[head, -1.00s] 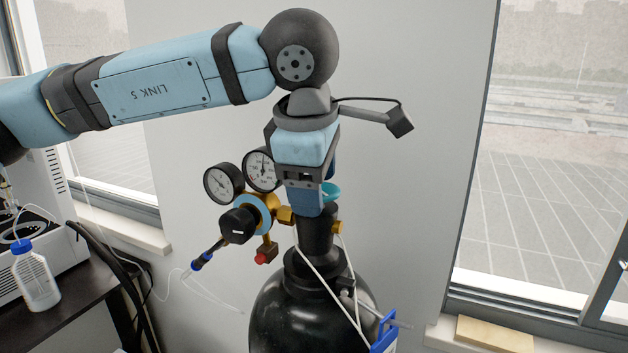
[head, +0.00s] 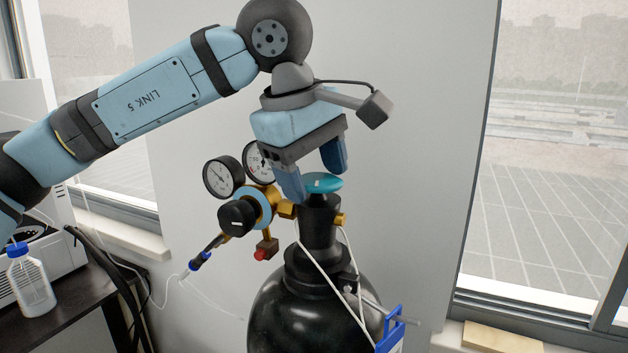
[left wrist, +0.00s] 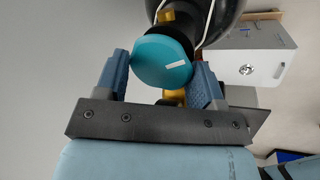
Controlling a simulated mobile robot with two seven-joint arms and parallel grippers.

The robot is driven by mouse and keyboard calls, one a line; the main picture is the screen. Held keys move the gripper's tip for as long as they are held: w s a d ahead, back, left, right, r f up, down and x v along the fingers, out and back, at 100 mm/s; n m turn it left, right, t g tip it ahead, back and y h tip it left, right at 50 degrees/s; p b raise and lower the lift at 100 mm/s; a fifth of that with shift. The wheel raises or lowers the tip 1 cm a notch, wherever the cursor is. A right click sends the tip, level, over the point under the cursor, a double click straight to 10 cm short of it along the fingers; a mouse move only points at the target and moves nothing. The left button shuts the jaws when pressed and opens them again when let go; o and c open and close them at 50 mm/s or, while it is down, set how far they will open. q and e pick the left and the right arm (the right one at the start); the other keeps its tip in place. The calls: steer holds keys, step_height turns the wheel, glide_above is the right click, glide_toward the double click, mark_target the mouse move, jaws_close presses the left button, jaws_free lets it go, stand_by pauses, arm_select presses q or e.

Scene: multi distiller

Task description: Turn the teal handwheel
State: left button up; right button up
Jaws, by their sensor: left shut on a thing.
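The teal handwheel (head: 325,184) sits on top of the black gas cylinder's neck (head: 318,222). In the left wrist view the handwheel (left wrist: 158,66) is a round teal disc with a white mark near one edge. My left gripper (head: 316,181) comes down from above, tilted, with one blue finger on each side of the wheel. In the left wrist view the gripper (left wrist: 162,64) is shut on the wheel's rim, and the fingers hide small parts of its edge. My right gripper is not in view.
A regulator with two round gauges (head: 224,177) and a black knob (head: 237,217) stands close left of the neck. The black cylinder (head: 312,310) has white cords and a blue bracket (head: 390,330). A white-walled bottle (head: 32,282) stands on the dark table at left.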

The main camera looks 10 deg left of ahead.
arm_select(q)
steer(key=shift+w+m+g+h+b, duration=0.1)
steer(key=shift+m+g+h+b, duration=0.35)
steer(key=shift+m, duration=1.45)
steer(key=o, duration=0.9)
steer(key=v, duration=1.4)
steer(key=shift+f, duration=0.15)
